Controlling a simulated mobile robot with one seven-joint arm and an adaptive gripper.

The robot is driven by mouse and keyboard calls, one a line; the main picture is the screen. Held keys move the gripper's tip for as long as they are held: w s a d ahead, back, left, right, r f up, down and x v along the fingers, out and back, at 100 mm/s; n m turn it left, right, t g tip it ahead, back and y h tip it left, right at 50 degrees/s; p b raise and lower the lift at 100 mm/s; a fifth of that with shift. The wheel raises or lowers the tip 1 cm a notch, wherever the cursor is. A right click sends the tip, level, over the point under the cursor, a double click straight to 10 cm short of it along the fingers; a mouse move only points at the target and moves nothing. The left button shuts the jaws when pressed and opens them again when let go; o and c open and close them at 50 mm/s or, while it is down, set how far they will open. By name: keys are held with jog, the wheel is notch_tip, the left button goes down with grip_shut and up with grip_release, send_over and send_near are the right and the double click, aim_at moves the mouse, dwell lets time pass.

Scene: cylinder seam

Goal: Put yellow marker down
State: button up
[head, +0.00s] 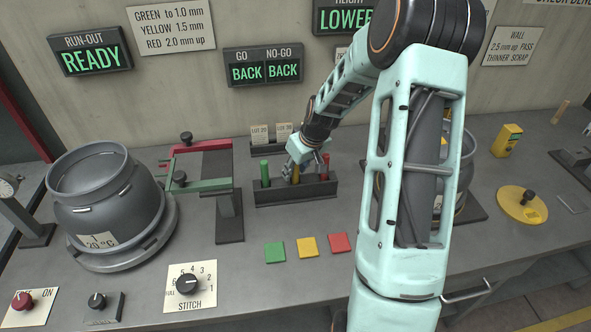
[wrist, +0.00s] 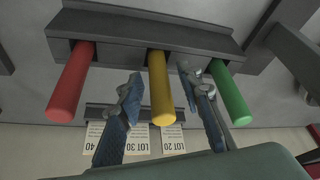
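The yellow marker (head: 295,174) stands upright in the dark rack (head: 296,195), in the middle place between the green marker (head: 265,173) and the red marker (head: 326,162). In the wrist view the yellow marker (wrist: 161,90) comes out of the rack (wrist: 150,32), with the red marker (wrist: 70,85) on its left and the green marker (wrist: 230,92) on its right. My gripper (wrist: 160,80) is open, one finger on each side of the yellow marker, with a visible gap on both sides. In the head view my gripper (head: 306,160) is at the rack and partly hides the markers' surroundings.
Lot cards (head: 272,134) stand behind the rack. Green (head: 275,252), yellow (head: 307,247) and red (head: 340,243) squares lie in front of it. A grey cylinder (head: 105,200) stands at left, with a red and green gauge frame (head: 202,175) between it and the rack.

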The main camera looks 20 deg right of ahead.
jog(key=shift+r, duration=0.1)
jog(key=v, duration=1.2)
